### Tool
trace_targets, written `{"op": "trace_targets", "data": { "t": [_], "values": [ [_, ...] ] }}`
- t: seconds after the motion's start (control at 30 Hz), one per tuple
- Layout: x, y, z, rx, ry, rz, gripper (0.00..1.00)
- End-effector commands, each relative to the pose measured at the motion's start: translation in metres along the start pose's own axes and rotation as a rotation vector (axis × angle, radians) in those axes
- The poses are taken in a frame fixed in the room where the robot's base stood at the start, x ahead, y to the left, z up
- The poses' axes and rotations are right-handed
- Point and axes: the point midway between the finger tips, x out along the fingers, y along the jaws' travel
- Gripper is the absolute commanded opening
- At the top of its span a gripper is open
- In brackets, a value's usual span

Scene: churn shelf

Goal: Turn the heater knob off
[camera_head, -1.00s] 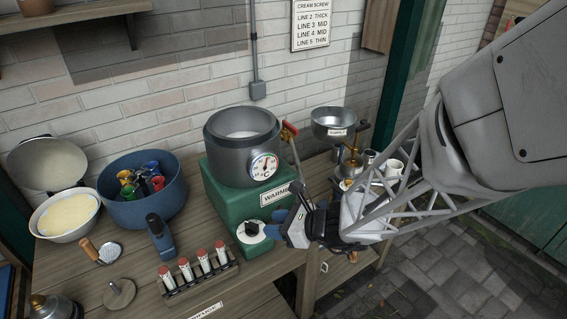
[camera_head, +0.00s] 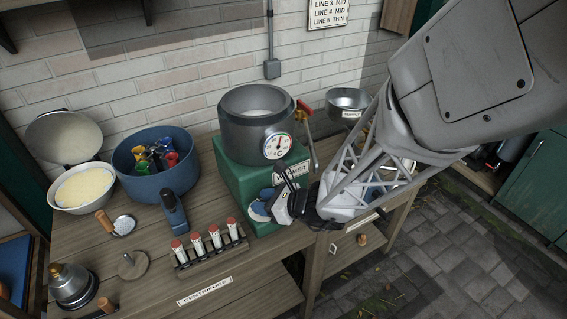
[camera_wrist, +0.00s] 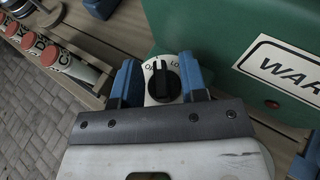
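The heater knob (camera_wrist: 165,84) is a black dial with a raised ridge on a round white plate. The plate has lettering at its upper left and upper right, the right reading "LO"; the left is only partly legible. It is on the front of the green warmer box (camera_head: 236,182). In the wrist view my gripper (camera_wrist: 159,66) is open, with one blue finger on each side of the knob and visible gaps between. In the head view my gripper (camera_head: 275,206) is in front of the box and hides most of the knob.
A metal pot (camera_head: 250,135) with a round gauge (camera_head: 277,146) stands on the warmer. A rack of red-capped tubes (camera_head: 211,247) is close on the left, with a dark blue upright tool (camera_head: 173,212) behind it. A blue tub (camera_head: 137,181) and a cream bowl (camera_head: 80,190) are farther left.

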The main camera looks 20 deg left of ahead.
Motion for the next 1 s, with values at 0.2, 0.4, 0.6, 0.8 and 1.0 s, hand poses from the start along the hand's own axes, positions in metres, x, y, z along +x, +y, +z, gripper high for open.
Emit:
{"op": "trace_targets", "data": {
  "t": [0.2,0.4,0.6,0.8,1.0],
  "values": [
    [0.0038,0.0001,-0.0003,0.001,0.000,0.000,0.39],
    [0.0036,0.0000,-0.0004,0.001,0.000,-0.001,0.39],
    [0.0035,0.0000,-0.0006,0.001,0.001,-0.001,0.09],
    [0.0034,0.0001,-0.0018,0.002,0.003,-0.001,0.00],
    [0.0036,-0.0002,-0.0031,-0.007,0.004,0.022,0.00]
  ]
}}
